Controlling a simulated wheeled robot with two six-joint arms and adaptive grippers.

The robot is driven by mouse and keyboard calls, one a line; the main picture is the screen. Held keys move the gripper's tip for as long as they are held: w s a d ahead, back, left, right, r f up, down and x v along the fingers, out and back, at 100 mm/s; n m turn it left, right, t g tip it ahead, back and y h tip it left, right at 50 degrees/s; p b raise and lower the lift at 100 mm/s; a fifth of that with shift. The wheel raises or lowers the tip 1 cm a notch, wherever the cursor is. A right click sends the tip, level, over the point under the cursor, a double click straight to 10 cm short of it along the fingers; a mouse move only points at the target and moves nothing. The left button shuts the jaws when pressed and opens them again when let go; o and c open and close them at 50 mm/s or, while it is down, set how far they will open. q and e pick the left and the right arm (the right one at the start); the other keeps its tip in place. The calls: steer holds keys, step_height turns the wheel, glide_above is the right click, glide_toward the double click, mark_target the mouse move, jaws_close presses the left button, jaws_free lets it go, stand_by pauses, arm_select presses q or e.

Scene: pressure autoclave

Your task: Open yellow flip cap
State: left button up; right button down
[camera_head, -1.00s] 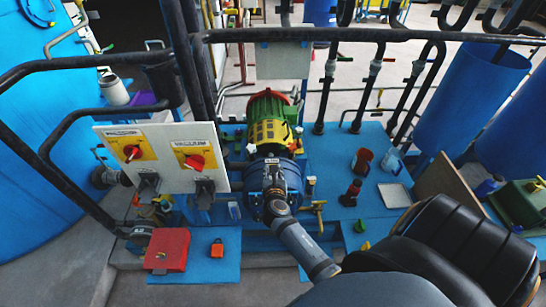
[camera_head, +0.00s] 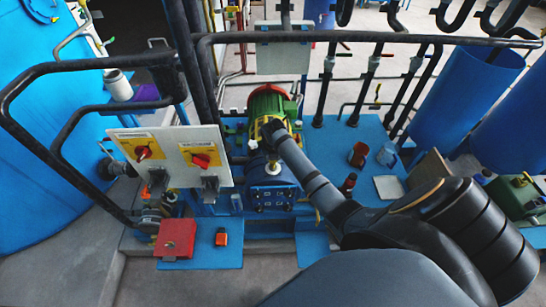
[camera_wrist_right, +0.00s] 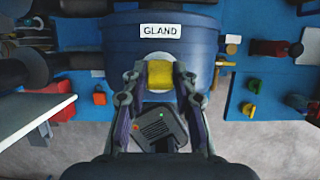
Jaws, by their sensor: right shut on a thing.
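The yellow flip cap (camera_wrist_right: 160,78) shows in the right wrist view as a small yellow block in front of a pale round part, below the GLAND label. My right gripper (camera_wrist_right: 160,71) has its two fingers on either side of the cap, closed on it. In the head view my right arm reaches in from the right, and the gripper (camera_head: 273,128) is at the green and yellow machine (camera_head: 268,102), above the blue housing (camera_head: 272,190). The cap cannot be made out clearly there. My left gripper is not in view.
A panel with two red switches (camera_head: 172,158) stands left of the machine. A dark pipe rail (camera_head: 370,36) crosses behind it. A red box (camera_head: 176,239) and a small orange-red item (camera_head: 221,237) lie at the front left. Blue drums (camera_head: 468,92) stand at the right.

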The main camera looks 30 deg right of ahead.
steer(key=shift+w+d+g+y+b, duration=0.25)
steer(key=shift+w+g+y+b, duration=0.2)
steer(key=shift+g, duration=0.35)
steer(key=g+y+b, duration=0.1)
steer(key=b, duration=0.3)
steer(key=w+g+y+b, duration=0.1)
steer(key=g+b, duration=0.1)
steer(key=b, duration=0.2)
steer(key=d+f+g+y+b, duration=0.1)
steer(key=b, duration=0.4)
steer(key=shift+w+g, duration=0.2)
steer(key=shift+g, duration=0.2)
steer(key=shift+r+g+b, duration=0.15)
steer(key=shift+g+b, duration=0.15)
steer(key=shift+b, duration=0.6)
steer(key=c, duration=1.4)
jaws_free()
steer(key=shift+o, duration=1.4)
steer(key=shift+w, duration=0.15)
steer(key=shift+r, duration=0.1)
steer(key=shift+d, duration=0.1)
